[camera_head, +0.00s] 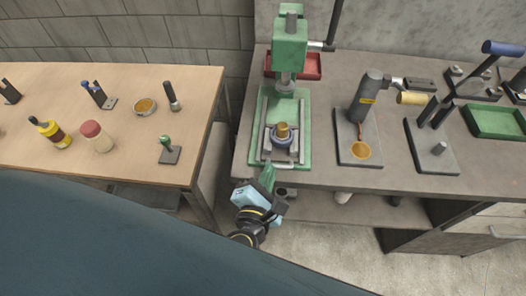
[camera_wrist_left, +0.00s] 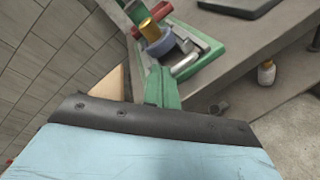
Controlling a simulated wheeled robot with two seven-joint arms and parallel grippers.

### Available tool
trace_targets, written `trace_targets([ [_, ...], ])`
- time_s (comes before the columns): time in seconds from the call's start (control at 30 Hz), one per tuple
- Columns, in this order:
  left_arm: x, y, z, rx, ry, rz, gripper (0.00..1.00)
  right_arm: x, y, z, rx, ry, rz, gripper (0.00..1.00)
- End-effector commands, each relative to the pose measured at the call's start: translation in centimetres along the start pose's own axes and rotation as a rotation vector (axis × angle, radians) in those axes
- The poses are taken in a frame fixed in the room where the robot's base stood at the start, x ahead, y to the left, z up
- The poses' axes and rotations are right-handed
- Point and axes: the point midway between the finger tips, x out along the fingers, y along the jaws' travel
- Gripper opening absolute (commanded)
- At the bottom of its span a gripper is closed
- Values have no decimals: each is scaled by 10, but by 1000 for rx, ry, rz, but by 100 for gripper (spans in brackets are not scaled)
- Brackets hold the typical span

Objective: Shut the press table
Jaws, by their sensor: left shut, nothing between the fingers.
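The green press (camera_head: 290,45) stands on the grey bench, its ram above a green base (camera_head: 257,150) with grey rails. The press table (camera_head: 270,155), a grey sliding plate with a bar handle at its front, sits at the front end of the rails, forward of the ram. It carries a round blue-grey holder with a brass piece (camera_head: 282,130). My left gripper (camera_head: 268,176) is shut and empty at the bench's front edge, just in front of the handle. In the left wrist view its green fingers (camera_wrist_left: 162,88) point toward the handle (camera_wrist_left: 186,65); contact cannot be told.
A red tray (camera_head: 310,66) lies behind the press. A grey cylinder tool (camera_head: 366,95) and a lever fixture (camera_head: 432,148) stand to the right. A wooden table (camera_head: 200,85) with small tools is at left, across a gap. The floor in front is clear.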

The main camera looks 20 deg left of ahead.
Motion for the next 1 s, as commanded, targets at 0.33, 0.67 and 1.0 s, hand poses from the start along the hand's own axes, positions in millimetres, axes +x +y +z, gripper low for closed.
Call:
trace_targets([
  [0.33,-33,31,9,-808,354,26,0,-12,0,-6,1,8,0,52],
  [0.67,-8,24,0,-884,395,16,0,-14,0,-5,1,7,-1,52],
  [1.0,44,15,-20,-881,395,15,0,-14,-1,-3,1,4,-1,52],
])
